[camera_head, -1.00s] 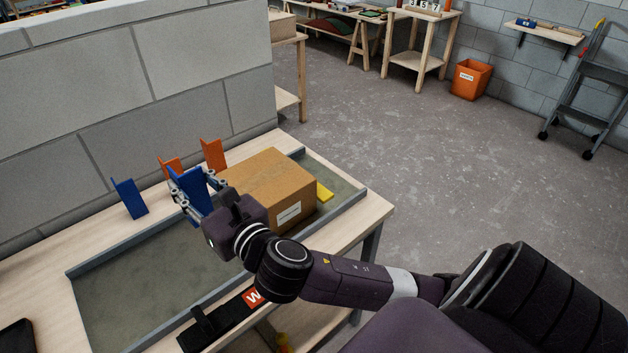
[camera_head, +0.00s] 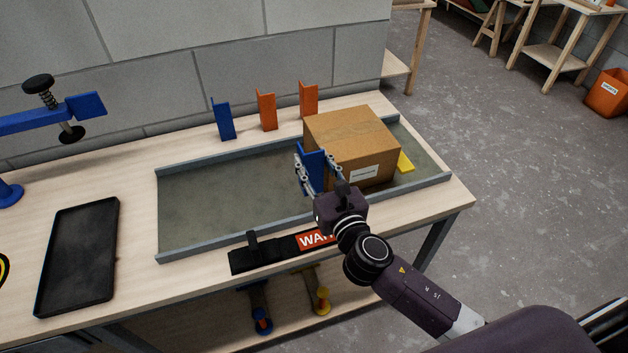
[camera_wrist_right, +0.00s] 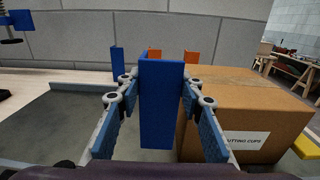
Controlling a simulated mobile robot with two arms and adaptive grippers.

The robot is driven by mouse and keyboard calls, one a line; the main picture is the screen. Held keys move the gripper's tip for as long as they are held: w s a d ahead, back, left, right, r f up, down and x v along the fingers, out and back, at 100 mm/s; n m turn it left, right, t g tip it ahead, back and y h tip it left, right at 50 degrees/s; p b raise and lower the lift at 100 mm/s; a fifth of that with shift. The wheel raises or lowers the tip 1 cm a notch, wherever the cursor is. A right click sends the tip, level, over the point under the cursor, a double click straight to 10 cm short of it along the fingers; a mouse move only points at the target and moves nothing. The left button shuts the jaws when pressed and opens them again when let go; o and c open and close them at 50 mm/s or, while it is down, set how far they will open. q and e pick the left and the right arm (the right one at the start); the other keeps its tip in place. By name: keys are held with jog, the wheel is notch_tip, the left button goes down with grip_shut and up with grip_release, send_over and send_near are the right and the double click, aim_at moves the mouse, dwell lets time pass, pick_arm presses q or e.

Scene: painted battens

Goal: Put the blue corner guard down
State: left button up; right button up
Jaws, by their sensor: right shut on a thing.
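My right gripper (camera_head: 309,172) is shut on a blue corner guard (camera_head: 315,160), which it holds upright over the grey-rimmed tray area (camera_head: 215,195), just left of the cardboard box. In the right wrist view the blue corner guard (camera_wrist_right: 161,95) stands between the two finger pads. Its lower end is over the grey surface; I cannot tell whether it touches. A second blue guard (camera_head: 224,119) stands on the bench behind the tray, with two orange guards (camera_head: 266,110) (camera_head: 309,99) to its right. My left gripper is not in view.
The cardboard box (camera_head: 350,140) fills the tray's right part, with a yellow piece (camera_head: 404,162) beside it. A black strap-like item with a red label (camera_head: 316,240) lies along the front. A black tray (camera_head: 78,255) and blue clamp (camera_head: 85,106) are left. The tray's left part is clear.

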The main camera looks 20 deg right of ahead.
aim_at(314, 179)
jog(key=shift+f+b, duration=0.8)
jog(key=shift+f, duration=1.7)
jog(key=shift+f, duration=0.1)
jog(key=shift+f, duration=0.15)
jog(key=o, duration=0.9)
